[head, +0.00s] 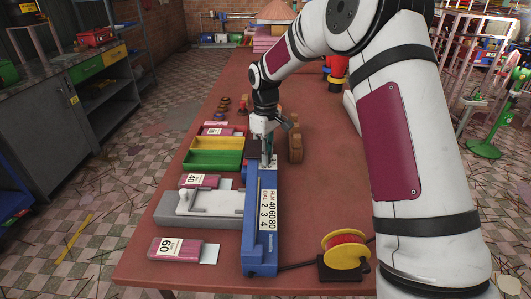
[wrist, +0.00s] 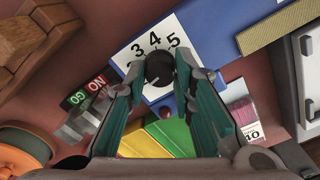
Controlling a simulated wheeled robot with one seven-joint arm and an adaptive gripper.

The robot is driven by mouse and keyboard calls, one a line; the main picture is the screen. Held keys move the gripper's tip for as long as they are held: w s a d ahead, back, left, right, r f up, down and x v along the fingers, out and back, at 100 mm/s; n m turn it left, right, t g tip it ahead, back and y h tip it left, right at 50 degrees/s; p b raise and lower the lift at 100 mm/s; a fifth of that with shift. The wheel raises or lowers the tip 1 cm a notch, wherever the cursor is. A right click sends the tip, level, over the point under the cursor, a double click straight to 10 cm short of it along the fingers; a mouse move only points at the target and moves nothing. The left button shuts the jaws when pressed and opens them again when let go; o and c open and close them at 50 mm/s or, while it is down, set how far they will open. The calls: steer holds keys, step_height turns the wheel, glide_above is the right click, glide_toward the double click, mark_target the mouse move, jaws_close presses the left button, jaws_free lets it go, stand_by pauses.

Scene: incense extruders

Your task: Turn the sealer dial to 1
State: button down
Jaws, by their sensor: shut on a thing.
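The blue sealer (head: 262,225) lies lengthwise on the table, with a white film-and-dial label (head: 268,210) on its top. In the wrist view its white dial plate (wrist: 138,56) shows the numbers 3, 4 and 5, with other marks partly hidden. The round black dial (wrist: 159,70) sits between my fingertips. My gripper (wrist: 160,78) is shut on the dial, one finger on each side. In the head view my gripper (head: 267,152) is at the sealer's far end, where the arm hides the dial. The dial's pointer setting cannot be read.
Green and yellow trays (head: 213,157) and pink packets (head: 176,250) lie left of the sealer. Wooden blocks (head: 295,147) stand close to my gripper's right. A yellow spool (head: 346,250) is at the near right. The far table middle is fairly clear.

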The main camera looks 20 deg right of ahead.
steer(key=shift+w+r, duration=0.1)
steer(key=c, duration=1.6)
jaws_free()
steer(key=shift+c, duration=0.2)
step_height(320, 180, up, 12)
